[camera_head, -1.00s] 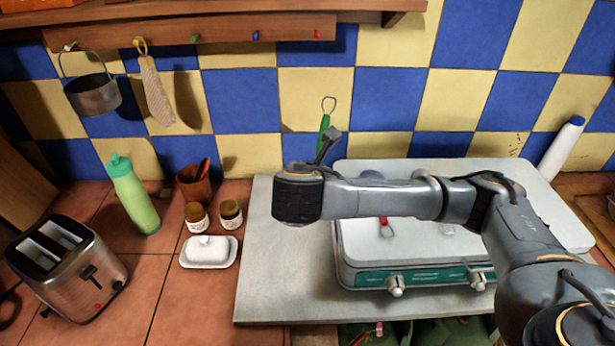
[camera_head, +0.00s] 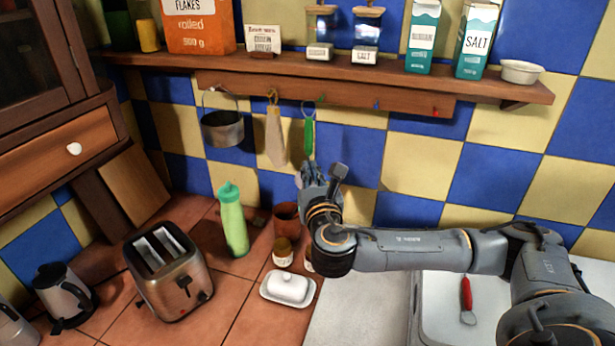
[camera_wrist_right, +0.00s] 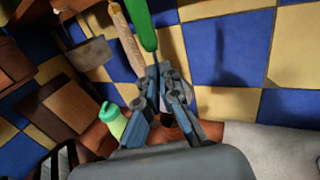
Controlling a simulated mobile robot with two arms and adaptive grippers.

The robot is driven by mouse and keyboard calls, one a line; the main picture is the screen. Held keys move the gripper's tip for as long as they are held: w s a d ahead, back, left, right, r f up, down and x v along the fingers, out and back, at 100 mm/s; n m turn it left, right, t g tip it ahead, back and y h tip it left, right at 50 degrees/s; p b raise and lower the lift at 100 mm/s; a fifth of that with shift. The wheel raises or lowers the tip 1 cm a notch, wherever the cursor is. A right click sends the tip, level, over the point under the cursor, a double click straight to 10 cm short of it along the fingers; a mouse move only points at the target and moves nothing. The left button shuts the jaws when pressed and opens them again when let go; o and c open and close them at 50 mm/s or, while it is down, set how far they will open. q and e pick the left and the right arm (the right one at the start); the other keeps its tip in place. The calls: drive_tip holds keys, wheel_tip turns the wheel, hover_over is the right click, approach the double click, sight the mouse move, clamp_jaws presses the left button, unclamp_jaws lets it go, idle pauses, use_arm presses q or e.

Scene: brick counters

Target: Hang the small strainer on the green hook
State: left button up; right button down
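The small strainer has a green handle (camera_head: 309,138) with a wire loop at its top. It stands upright below the shelf's hook rail, and the handle also shows in the wrist view (camera_wrist_right: 142,25). My right gripper (camera_head: 308,172) is shut on the strainer below the handle; the fingers largely hide its lower part. The green hook (camera_head: 320,98) is on the rail close to the wire loop, just to its right. I cannot tell whether the loop touches the hook. My left gripper is in neither view.
A metal pot (camera_head: 222,128) and a yellowish utensil (camera_head: 275,135) hang left of the strainer. Blue (camera_head: 376,104) and red (camera_head: 436,112) hooks are bare at the right. A green bottle (camera_head: 233,220), brown cup (camera_head: 287,217) and toaster (camera_head: 170,270) stand below.

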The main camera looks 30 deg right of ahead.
drive_tip(key=shift+w+d+f+b, duration=0.15)
drive_tip(key=shift+w+d+b, duration=0.15)
drive_tip(key=shift+w+d, duration=0.3)
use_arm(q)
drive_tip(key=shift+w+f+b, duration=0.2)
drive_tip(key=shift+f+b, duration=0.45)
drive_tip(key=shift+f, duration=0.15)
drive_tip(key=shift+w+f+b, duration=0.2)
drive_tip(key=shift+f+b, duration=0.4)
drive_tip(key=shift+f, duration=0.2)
use_arm(e)
drive_tip(key=w+d+f, duration=0.1)
drive_tip(key=w+d, duration=0.4)
drive_tip(key=d, duration=0.1)
drive_tip(key=shift+f, duration=0.2)
drive_tip(key=shift+d, duration=0.1)
drive_tip(key=c, duration=1.4)
unclamp_jaws()
drive_tip(key=shift+c, duration=0.2)
